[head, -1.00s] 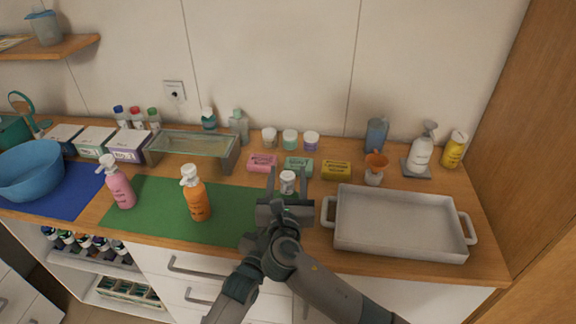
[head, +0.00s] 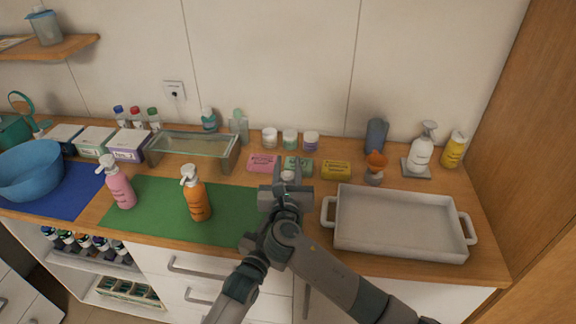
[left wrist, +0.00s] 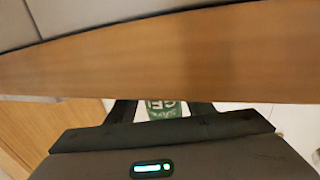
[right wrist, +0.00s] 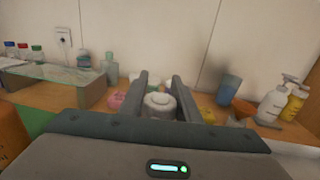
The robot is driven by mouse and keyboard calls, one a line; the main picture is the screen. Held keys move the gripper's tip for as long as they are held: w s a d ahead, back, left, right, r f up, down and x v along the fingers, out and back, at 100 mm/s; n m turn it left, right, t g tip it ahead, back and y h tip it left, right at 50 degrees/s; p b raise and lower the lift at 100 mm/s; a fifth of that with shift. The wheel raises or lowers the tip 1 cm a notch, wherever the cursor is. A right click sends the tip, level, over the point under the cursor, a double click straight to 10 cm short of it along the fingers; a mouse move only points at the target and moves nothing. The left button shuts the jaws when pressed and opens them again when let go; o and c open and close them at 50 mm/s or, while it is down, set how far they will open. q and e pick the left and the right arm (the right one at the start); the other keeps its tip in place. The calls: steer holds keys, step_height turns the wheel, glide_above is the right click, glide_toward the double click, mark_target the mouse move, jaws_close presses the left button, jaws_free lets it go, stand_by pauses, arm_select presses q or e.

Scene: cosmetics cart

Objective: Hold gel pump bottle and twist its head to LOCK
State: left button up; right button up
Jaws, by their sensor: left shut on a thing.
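The gel pump bottle shows its green label with "GEL" lettering in the left wrist view (left wrist: 163,109), between the fingers of my left gripper (left wrist: 158,106), which is shut on it. In the head view the left gripper is mostly hidden behind the right one. The bottle's whitish round head (right wrist: 160,102) stands between the two fingers of my right gripper (right wrist: 160,80). In the head view only the top of the head (head: 288,175) shows above my right gripper (head: 286,192). The right fingers straddle the head and look open; contact is unclear.
A white tray (head: 400,250) is close on the right. An orange pump bottle (head: 195,202) stands on the green mat (head: 235,214), with a pink one (head: 120,187) further left. Soap boxes (head: 336,170) and jars (head: 290,139) stand behind. The counter's front edge is near.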

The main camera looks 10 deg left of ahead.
mark_target(283, 176)
steer(key=shift+n+y, duration=0.3)
steer(key=shift+y, duration=0.2)
steer(key=n+g+y, duration=0.1)
steer(key=n+y, duration=0.1)
steer(key=y, duration=0.1)
steer(key=a+n+g+y, duration=0.1)
steer(key=n+y, duration=0.1)
steer(key=y, duration=0.1)
steer(key=shift+s+a, duration=0.15)
steer(key=n+g+y, duration=0.1)
steer(key=g+y, duration=0.1)
steer(key=a+n+g+y, duration=0.1)
steer(key=n+y, duration=0.1)
steer(key=s+n+g+y, duration=0.1)
steer(key=n+g+y, duration=0.1)
steer(key=shift+a+g, duration=0.2)
steer(key=shift+g, duration=0.1)
steer(key=shift+s+a+n+g+y, duration=0.15)
steer(key=shift+s+n+g+y, duration=0.35)
steer(key=shift+n+g, duration=1.15)
steer(key=shift+s+a+n+g+y, duration=0.1)
steer(key=shift+s+n+g+y, duration=0.65)
steer(key=shift+g, duration=1.45)
steer(key=shift+s+a+n+g+y, duration=0.15)
steer(key=shift+n+g+y, duration=0.2)
steer(key=shift+n+g, duration=1.45)
steer(key=shift+g, duration=0.35)
steer(key=o, duration=1.1)
